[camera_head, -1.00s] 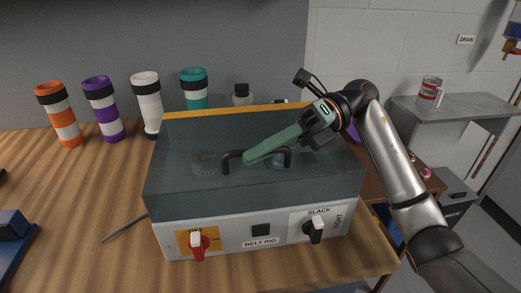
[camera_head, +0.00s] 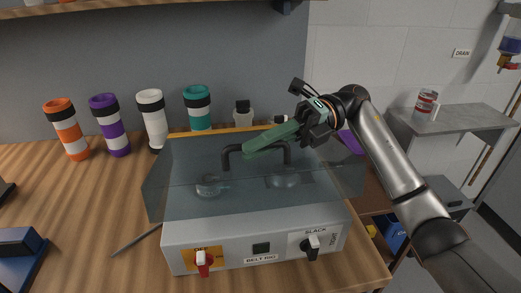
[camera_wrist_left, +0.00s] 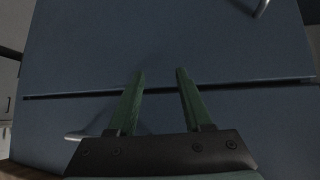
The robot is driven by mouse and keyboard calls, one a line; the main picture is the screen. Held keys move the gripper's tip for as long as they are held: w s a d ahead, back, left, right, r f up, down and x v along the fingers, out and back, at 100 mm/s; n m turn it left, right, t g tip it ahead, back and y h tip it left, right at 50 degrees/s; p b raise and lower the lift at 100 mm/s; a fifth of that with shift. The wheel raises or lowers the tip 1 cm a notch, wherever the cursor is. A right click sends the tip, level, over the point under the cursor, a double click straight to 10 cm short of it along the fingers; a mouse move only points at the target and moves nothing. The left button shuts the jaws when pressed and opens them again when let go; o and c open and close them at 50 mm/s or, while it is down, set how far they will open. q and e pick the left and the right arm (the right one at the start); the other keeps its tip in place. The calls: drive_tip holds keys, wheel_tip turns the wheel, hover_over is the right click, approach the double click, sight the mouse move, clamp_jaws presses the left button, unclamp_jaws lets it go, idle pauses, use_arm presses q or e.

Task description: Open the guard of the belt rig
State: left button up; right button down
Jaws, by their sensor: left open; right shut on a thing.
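The belt rig (camera_head: 220,233) is a light grey box on the wooden bench, with a red switch at OFF and a black SLACK/TIGHT knob on its front. Its guard (camera_head: 185,150) is a clear bluish cover with a yellow strip along the back. The guard looks tilted up, its front raised off the box. Two round pulleys show behind it. My right gripper (camera_head: 246,154) is shut on the guard's black handle (camera_head: 226,160), its green fingers hiding part of the bar. My left gripper (camera_wrist_left: 160,72) is open and empty; it is outside the head view.
Orange, purple, white and teal banded tubes (camera_head: 110,128) stand behind the rig at left. A grey rod (camera_head: 135,240) lies left of it. A blue object (camera_head: 20,250) is at the left edge. Blue drawer fronts (camera_wrist_left: 230,45) face my left gripper.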

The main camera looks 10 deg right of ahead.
drive_tip(key=w+r+m+y+p, duration=0.1)
drive_tip(key=w+r+m+p, duration=0.2)
drive_tip(key=r, duration=0.4)
drive_tip(key=shift+w+m+g+y+p, duration=0.3)
drive_tip(key=shift+w+g+p, duration=0.1)
drive_tip(key=shift+w+p, duration=0.5)
drive_tip(key=shift+s, duration=0.1)
drive_tip(key=c, duration=1.2)
unclamp_jaws()
drive_tip(key=shift+o, duration=0.2)
drive_tip(key=shift+d, duration=0.1)
drive_tip(key=b+v, duration=0.2)
drive_tip(key=v, duration=0.5)
drive_tip(key=shift+d, duration=0.2)
